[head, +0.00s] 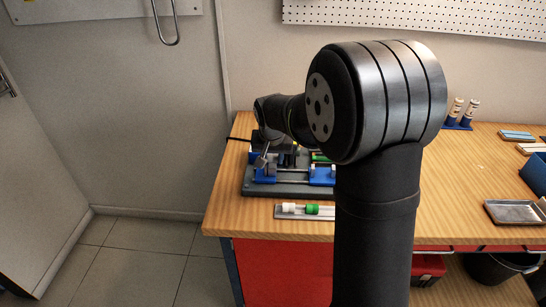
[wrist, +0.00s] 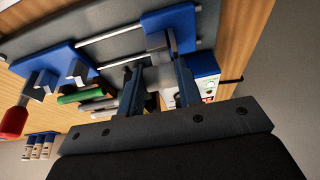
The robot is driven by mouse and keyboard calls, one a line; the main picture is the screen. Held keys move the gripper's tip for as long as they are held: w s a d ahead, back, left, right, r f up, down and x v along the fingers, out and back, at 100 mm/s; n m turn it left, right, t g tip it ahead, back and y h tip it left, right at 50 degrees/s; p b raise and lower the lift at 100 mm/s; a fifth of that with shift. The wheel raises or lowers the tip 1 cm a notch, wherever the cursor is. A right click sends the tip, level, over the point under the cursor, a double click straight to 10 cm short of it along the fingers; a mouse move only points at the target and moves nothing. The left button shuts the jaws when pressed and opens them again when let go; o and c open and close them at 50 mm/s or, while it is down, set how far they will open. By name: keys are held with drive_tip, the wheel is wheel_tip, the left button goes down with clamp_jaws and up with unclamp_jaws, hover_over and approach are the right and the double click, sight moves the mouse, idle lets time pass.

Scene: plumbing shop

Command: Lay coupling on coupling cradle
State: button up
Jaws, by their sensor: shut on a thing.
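My gripper (wrist: 158,74) is shut on a pale grey piece (wrist: 158,80), which looks like the coupling; the fingers hide part of it. In the wrist view the fingertips are close to a blue block with a grey upright part (wrist: 168,28), on the rail fixture. I cannot tell whether the held piece touches it. A second blue block (wrist: 48,62) with grey prongs is on the left. I cannot tell which block is the coupling cradle. In the head view my arm hides much of the fixture (head: 262,172), including the held piece.
Metal rods (wrist: 110,35) run across the fixture. A metal tray (head: 513,212) and blue bin (head: 535,175) are at the right. Bottles (head: 456,110) stand behind. Bench right of my arm is mostly clear.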

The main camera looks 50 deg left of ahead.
drive_tip(key=shift+s+d+f, duration=0.1)
drive_tip(key=shift+d+f, duration=0.15)
drive_tip(key=shift+f, duration=0.25)
drive_tip(key=shift+s+d+f, duration=0.1)
drive_tip(key=shift+d+f, duration=0.1)
drive_tip(key=shift+f, duration=0.25)
drive_tip(key=o, duration=1)
drive_tip(key=shift+h, duration=0.3)
drive_tip(key=shift+s, duration=0.1)
drive_tip(key=shift+r, duration=0.1)
drive_tip(key=v, duration=1.2)
drive_tip(key=w+v, duration=0.1)
drive_tip(key=v, duration=0.5)
drive_tip(key=shift+r, duration=0.5)
drive_tip(key=x, duration=1.8)
drive_tip(key=shift+s+a+f, duration=0.25)
drive_tip(key=shift+s+f, duration=0.05)
drive_tip(key=shift+f, duration=0.15)
drive_tip(key=shift+a+r, duration=0.1)
